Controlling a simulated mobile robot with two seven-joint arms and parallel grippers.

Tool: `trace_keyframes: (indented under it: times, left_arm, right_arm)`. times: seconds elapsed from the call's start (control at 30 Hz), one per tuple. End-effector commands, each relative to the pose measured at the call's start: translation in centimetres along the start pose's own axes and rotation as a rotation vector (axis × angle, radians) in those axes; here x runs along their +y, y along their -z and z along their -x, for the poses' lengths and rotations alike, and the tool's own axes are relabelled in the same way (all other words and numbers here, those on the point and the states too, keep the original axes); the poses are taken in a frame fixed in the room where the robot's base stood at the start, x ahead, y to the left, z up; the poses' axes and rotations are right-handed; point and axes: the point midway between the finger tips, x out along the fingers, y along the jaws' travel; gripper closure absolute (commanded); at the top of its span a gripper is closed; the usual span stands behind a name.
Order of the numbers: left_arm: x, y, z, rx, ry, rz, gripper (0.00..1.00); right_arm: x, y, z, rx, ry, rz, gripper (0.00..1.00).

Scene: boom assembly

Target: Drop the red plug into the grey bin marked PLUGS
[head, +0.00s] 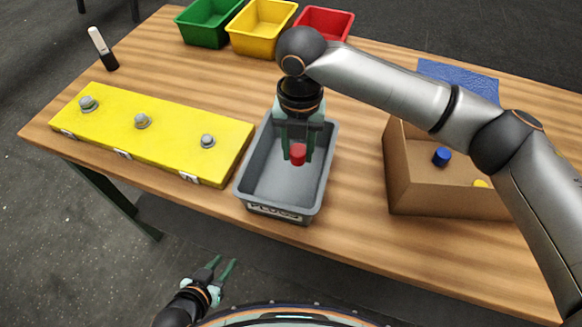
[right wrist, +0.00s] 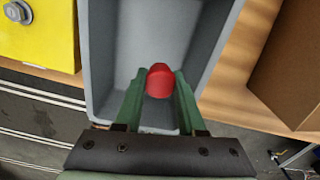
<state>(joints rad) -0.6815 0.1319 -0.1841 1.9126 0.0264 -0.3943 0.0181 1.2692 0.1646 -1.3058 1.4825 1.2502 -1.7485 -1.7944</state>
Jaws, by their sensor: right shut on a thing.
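The red plug (head: 297,153) is held between the fingers of my right gripper (head: 298,158), over the inside of the grey bin (head: 248,185). The bin has a label on its near wall that reads PLUGS, partly hard to read. In the right wrist view the red plug (right wrist: 160,81) sits between the green fingertips of the right gripper (right wrist: 160,88), with the grey bin (right wrist: 103,60) around and below it. I cannot tell its exact height above the bin floor. My left gripper (head: 223,266) is open and empty, low in front of the table.
A yellow block (head: 175,140) with several grey fittings stands left of the bin. A cardboard box (head: 440,190) with a blue plug (head: 441,156) is at right. Green (head: 207,25), yellow (head: 262,28) and red (head: 325,22) bins stand at the back. A marker-like object (head: 102,48) is at far left.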

Motion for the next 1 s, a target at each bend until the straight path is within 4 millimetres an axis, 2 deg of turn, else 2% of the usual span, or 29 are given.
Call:
trace_keyframes:
  times: [0.03, 0.07, 0.33, 0.67, 0.77, 1.0]
  left_arm:
    - [0.0, 0.1, 0.0, 0.001, 0.0, 0.0, 0.65]
    - [0.0, 0.1, 0.0, 0.001, 0.0, 0.0, 0.65]
    - [0.0, 0.2, 0.0, 0.004, 0.0, 0.0, 0.65]
    - [0.0, 0.2, 0.0, 0.005, 0.0, 0.0, 0.65]
    - [0.0, 0.2, -0.1, 0.005, 0.0, 0.0, 0.65]
    - [0.0, 0.1, -0.2, 0.006, 0.0, 0.0, 0.65]
  right_arm:
    - [0.0, 0.0, 0.1, 0.0, 0.0, 0.0, 1.0]
    - [0.0, 0.0, 0.1, 0.0, 0.0, 0.0, 0.58]
    - [0.0, 0.0, 0.1, 0.0, 0.0, 0.0, 0.28]
    - [0.0, 0.0, 0.4, -0.001, -0.001, 0.0, 0.26]
    - [0.0, -0.1, 1.5, -0.002, -0.002, 0.0, 0.26]
    - [0.1, -0.1, 6.6, -0.005, -0.003, 0.001, 0.26]
